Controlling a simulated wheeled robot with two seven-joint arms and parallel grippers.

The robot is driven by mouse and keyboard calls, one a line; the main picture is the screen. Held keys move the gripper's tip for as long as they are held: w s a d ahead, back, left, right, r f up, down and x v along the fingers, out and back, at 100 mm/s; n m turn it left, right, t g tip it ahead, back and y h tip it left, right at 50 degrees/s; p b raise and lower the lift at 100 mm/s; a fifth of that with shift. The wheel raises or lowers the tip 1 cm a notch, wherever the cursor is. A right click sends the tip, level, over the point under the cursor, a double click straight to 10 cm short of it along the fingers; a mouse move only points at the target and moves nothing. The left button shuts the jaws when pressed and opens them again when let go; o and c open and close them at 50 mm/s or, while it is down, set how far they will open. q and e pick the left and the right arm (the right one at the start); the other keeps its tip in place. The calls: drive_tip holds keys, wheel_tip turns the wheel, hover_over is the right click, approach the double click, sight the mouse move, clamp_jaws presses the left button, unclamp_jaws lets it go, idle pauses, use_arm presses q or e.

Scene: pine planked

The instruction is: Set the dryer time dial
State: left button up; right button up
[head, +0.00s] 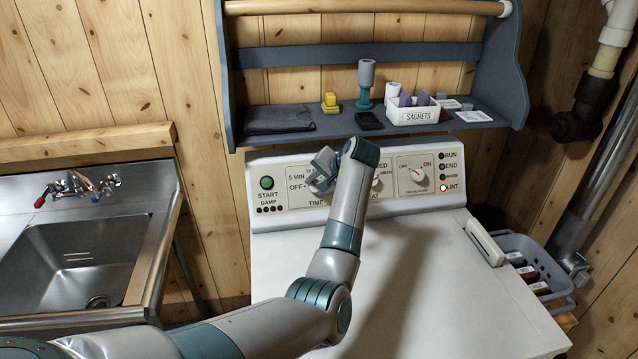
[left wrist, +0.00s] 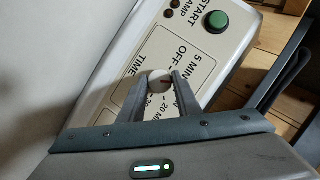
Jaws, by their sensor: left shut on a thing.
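The dryer's time dial (left wrist: 158,76) is a small round pale knob with a red mark on the sloped control panel (head: 281,192). Labels around it read OFF, 5 MIN and 20 MIN in the left wrist view. My left gripper (left wrist: 161,84) is shut on this dial, one grey finger on each side. The red mark faces right in that view; its exact setting is hard to tell. In the head view my left gripper (head: 322,172) is at the panel's left part, and it hides the dial. My right gripper is not in view.
A green START button (head: 267,183) is left of the dial; another dial (head: 417,175) is at right, beside a lit LINT lamp (head: 443,188). A blue shelf (head: 350,122) with small items hangs above. A sink (head: 70,257) stands left. The dryer top (head: 450,290) is mostly clear.

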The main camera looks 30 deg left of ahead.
use_arm(q)
drive_tip(key=n+h+p, duration=0.1)
drive_tip(key=n, duration=0.2)
drive_tip(key=shift+s+a+r+h, duration=0.1)
drive_tip(key=shift+h, duration=0.2)
drive_tip(key=shift+a+n+t+h+p, duration=0.1)
drive_tip(key=shift+n+t+h+p, duration=0.45)
drive_tip(key=shift+n, duration=0.55)
drive_tip(key=n+h, duration=0.1)
drive_tip(key=n, duration=0.1)
drive_tip(key=n+t+h+p, duration=0.1)
drive_tip(key=n, duration=0.1)
drive_tip(key=shift+s+a+t, duration=0.1)
drive_tip(key=shift+s+t, duration=0.05)
drive_tip(key=shift+t, duration=0.1)
drive_tip(key=shift+f, duration=0.2)
drive_tip(key=o, duration=1)
drive_tip(key=shift+c, duration=0.2)
drive_tip(key=shift+o, duration=0.5)
drive_tip(key=shift+r, duration=0.15)
